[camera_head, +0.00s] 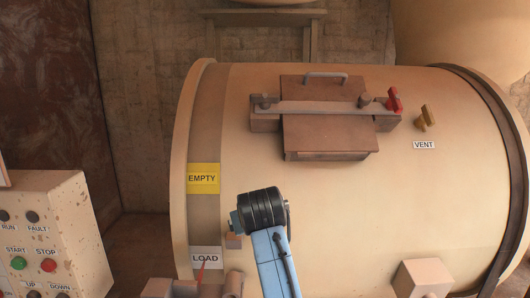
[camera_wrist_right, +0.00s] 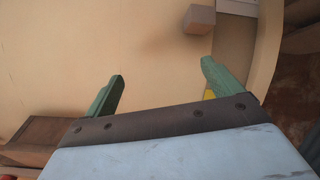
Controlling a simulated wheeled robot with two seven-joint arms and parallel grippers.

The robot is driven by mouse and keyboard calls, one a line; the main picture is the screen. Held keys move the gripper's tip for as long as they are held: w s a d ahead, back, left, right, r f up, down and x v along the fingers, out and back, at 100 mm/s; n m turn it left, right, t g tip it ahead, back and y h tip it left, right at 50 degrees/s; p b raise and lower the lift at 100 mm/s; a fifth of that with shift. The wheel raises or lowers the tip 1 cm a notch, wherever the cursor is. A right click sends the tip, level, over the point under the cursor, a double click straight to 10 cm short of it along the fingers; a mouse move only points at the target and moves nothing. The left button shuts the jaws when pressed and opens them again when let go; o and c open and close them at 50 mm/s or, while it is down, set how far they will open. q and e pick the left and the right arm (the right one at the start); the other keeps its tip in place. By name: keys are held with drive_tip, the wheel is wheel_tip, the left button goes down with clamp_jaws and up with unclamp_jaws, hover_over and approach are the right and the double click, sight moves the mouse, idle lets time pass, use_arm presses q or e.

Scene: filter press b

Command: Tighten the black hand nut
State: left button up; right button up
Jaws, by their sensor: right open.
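No nut that is clearly black can be made out. Two small dark knobs, a left knob (camera_head: 265,101) and a right knob (camera_head: 365,100), stand on the clamp bar (camera_head: 315,108) across the brown hatch cover (camera_head: 325,135) of the drum. I cannot tell whether either is the hand nut. My blue arm with its black ribbed joint rises from below in the head view and hides the gripper. In the right wrist view, my right gripper (camera_wrist_right: 160,86) has its green fingers wide apart with nothing between them, before the drum's smooth wall. My left gripper is not in view.
The big beige drum (camera_head: 400,190) fills the middle. It carries a red handle (camera_head: 394,101), a yellow vent handle (camera_head: 424,117) and a yellow EMPTY label (camera_head: 203,178). A block (camera_wrist_right: 199,19) sticks out beyond my fingers. A button box (camera_head: 70,215) stands at left.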

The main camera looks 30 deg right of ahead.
wheel_tip(320, 180, up, 18)
drive_tip(key=w+d+m+t+h, duration=0.1)
drive_tip(key=w+m, duration=0.1)
drive_tip(key=w, duration=0.1)
drive_tip(key=m+t+h, duration=0.1)
drive_tip(key=m, duration=0.1)
approach(265, 95)
drive_tip(key=p+x, duration=0.4)
drive_tip(key=x, duration=0.6)
drive_tip(key=shift+w+d+f+p, duration=0.1)
drive_tip(key=shift+w+p, duration=0.05)
drive_tip(key=shift+p, duration=0.15)
drive_tip(key=c, duration=1)
